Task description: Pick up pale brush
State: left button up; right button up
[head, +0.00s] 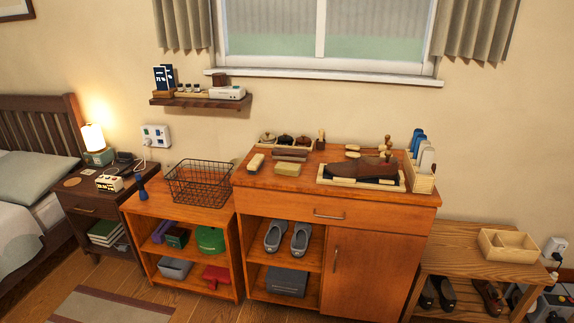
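A small pale, elongated block (256,163) that looks like a brush lies at the left end of the orange-brown cabinet top (305,181). To its right are a brown brush-like block (291,154) and a yellowish block (288,169). Pale wooden-handled pieces (365,148) lie farther right, behind a brown shoe (360,167) on a tray. Which of these is the pale brush is too small to tell for sure. Neither of my grippers is in view.
A wire basket (200,183) stands on the lower shelf unit to the left. An upright holder (421,178) with blue and white items stands at the cabinet's right end. A low bench (470,262) bears an open wooden box (508,246). The cabinet's front left top is clear.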

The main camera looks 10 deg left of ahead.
aim_at(255, 165)
jog(key=i+j+z, duration=0.35)
jog(key=i+j, duration=0.15)
jog(key=j, duration=0.15)
jog(key=i+j+z, duration=0.15)
jog(key=j, duration=0.25)
jog(key=i+j+z, duration=0.15)
jog(key=j, duration=0.25)
jog(key=i, duration=0.1)
